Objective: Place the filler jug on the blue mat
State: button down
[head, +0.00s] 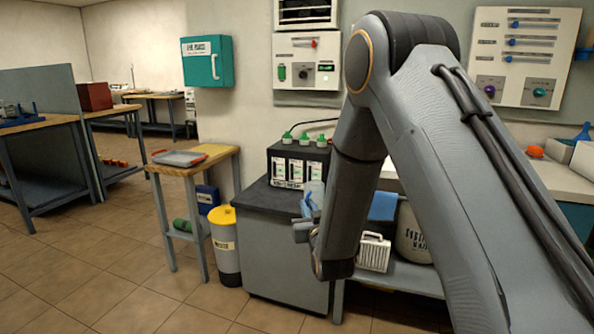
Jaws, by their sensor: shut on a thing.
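The filler jug, a pale translucent bluish vessel (315,189), shows just left of my forearm, in front of the black battery. My gripper (304,222) is at the jug's lower side, partly hidden by my own wrist, and is shut on it. The jug looks roughly upright; its base and the fingertips are hard to make out. A blue patch that looks like the blue mat (383,206) shows on the bench just right of my forearm. My arm hides its left part. The jug is apart from it, to the left.
A black battery (299,165) with green caps stands on a dark grey cabinet (285,240). A white ribbed container (374,253) and a pale bucket (411,235) are below the blue patch. A yellow-lidded bin (224,245) and small wooden table (194,160) stand left. Floor at left is clear.

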jog(key=s+d+r+m+h+p, duration=0.1)
jog(key=s+d+r+h+p, duration=0.1)
jog(key=s+d+r+p, duration=0.45)
jog(key=s+d+r+m+h+p, duration=0.1)
jog(key=s+d+p, duration=0.3)
jog(key=d, duration=0.6)
jog(key=s+f, duration=0.3)
jog(key=f, duration=0.5)
jog(key=s+f, duration=0.4)
jog(key=f, duration=0.3)
jog(key=shift+s+f+p, duration=0.15)
jog(key=shift+f+p, duration=0.15)
jog(key=shift+f, duration=0.05)
